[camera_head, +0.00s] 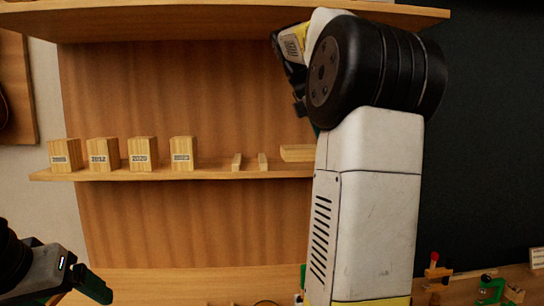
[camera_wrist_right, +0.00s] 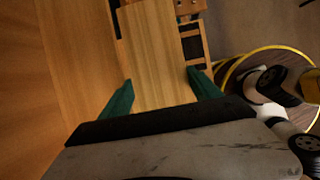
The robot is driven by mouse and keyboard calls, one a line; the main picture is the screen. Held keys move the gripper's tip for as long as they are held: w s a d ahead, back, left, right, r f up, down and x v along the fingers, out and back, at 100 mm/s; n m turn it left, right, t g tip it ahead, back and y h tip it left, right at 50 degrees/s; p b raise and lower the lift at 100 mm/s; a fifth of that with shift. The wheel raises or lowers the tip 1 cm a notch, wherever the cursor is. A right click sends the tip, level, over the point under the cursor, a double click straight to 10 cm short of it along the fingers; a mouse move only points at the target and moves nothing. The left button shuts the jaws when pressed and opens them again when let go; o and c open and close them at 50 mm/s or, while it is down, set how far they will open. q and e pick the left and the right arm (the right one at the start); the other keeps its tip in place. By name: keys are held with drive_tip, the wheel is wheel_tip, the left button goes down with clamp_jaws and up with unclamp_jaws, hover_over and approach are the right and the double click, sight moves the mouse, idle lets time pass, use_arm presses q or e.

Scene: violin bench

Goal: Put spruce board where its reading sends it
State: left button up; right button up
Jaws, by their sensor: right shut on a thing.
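The spruce board (camera_wrist_right: 158,50) is a pale, straight-grained flat piece in the right wrist view. It lies between the two green fingers of my right gripper (camera_wrist_right: 160,92), which is shut on it. In the head view my right arm hides that gripper. A pale wood piece (camera_head: 297,153) sticks out from behind the arm at shelf height; I cannot tell whether it is the same board. My left gripper (camera_head: 88,288) is at the lower left of the head view, empty, its opening unclear. No reading is visible on the board.
A wooden shelf (camera_head: 215,173) carries several labelled blocks, including 2012 (camera_head: 103,155), 2020 (camera_head: 143,155) and 2023 (camera_head: 183,154). Two small upright dividers (camera_head: 237,162) stand right of them. An upper shelf (camera_head: 200,22) overhangs. Small clamps (camera_head: 492,290) stand on the bench at lower right.

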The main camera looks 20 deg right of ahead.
drive_tip(key=w+d, duration=0.3)
drive_tip(key=w+d+f, duration=0.1)
drive_tip(key=w+d, duration=0.2)
drive_tip(key=w, duration=0.1)
drive_tip(key=w+d, duration=0.3)
drive_tip(key=w, duration=0.1)
drive_tip(key=shift+w+d+f, duration=0.1)
drive_tip(key=shift+d+f, duration=0.15)
drive_tip(key=shift+d, duration=0.15)
drive_tip(key=shift+w+f, duration=0.15)
drive_tip(key=shift+f, duration=1.6)
drive_tip(key=o, duration=1.6)
drive_tip(key=shift+f, duration=0.15)
